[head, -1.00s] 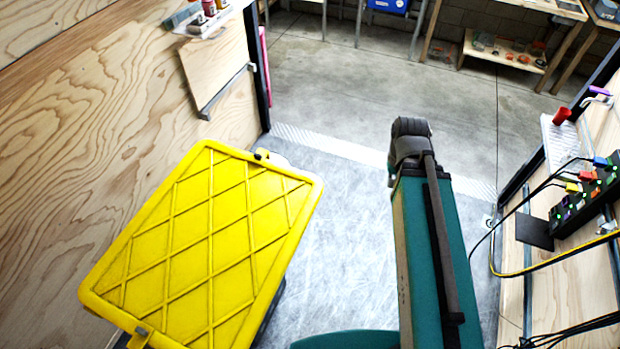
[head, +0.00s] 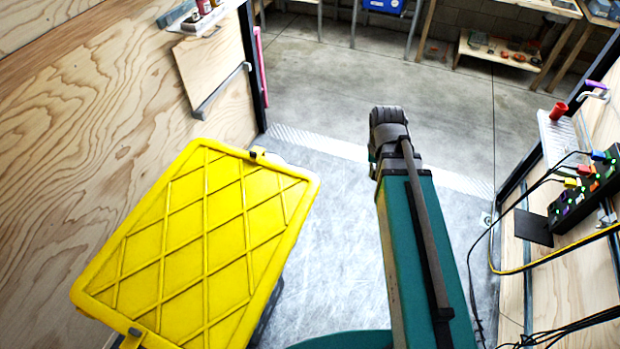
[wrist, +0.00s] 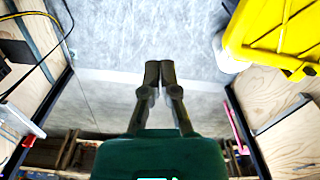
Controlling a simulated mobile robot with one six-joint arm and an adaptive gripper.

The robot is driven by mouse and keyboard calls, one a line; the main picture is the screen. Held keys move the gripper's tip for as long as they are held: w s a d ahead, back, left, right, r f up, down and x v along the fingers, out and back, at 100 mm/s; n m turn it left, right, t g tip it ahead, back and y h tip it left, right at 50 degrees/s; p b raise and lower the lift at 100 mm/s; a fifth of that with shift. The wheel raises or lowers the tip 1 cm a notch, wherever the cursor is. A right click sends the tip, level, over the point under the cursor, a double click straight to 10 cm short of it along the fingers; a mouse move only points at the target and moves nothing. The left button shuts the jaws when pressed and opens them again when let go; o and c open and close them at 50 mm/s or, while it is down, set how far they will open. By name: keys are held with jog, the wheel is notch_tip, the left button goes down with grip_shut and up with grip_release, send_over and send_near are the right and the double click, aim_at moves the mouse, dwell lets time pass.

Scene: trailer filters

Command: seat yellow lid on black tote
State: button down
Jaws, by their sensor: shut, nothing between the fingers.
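The yellow lid (head: 190,235), with a raised diamond pattern, lies over the black tote (head: 268,318) at the left of the head view. Only a dark strip of the tote shows below the lid's right edge. A latch (head: 257,152) shows at the lid's far end and another (head: 133,332) at its near end. I cannot tell whether the lid is fully down all around. In the wrist view part of the lid (wrist: 262,28) is at the upper right. My gripper (wrist: 159,72) is shut and empty, apart from the lid, above bare floor.
A plywood wall (head: 90,130) stands close left of the tote. On the right wall are a small shelf (head: 560,140), a power strip (head: 585,190) and hanging cables (head: 560,263). The grey floor (head: 330,235) between is clear. A wooden workbench shelf (head: 515,57) stands beyond the opening.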

aim_at(310, 175)
jog(key=w+a+f+m+b, duration=0.5)
jog(key=w+a+f+b, duration=0.2)
jog(key=w, duration=0.4)
jog(key=w+a+f+m+b, duration=0.6)
jog(key=w+a+f+b, duration=0.2)
jog(key=w+f, duration=0.3)
jog(key=shift+b, duration=0.85)
jog(key=shift+s+a+f+b, duration=0.3)
jog(key=shift+a+f+b, duration=0.3)
jog(key=shift+f+b, duration=1.05)
jog(key=shift+s+a+f+b, duration=0.25)
jog(key=shift+a+f+b, duration=0.3)
jog(key=shift+f+b, duration=1.15)
jog(key=shift+s+a+f+b, duration=0.3)
jog(key=shift+a+f+b, duration=0.3)
jog(key=shift+f+b, duration=1.05)
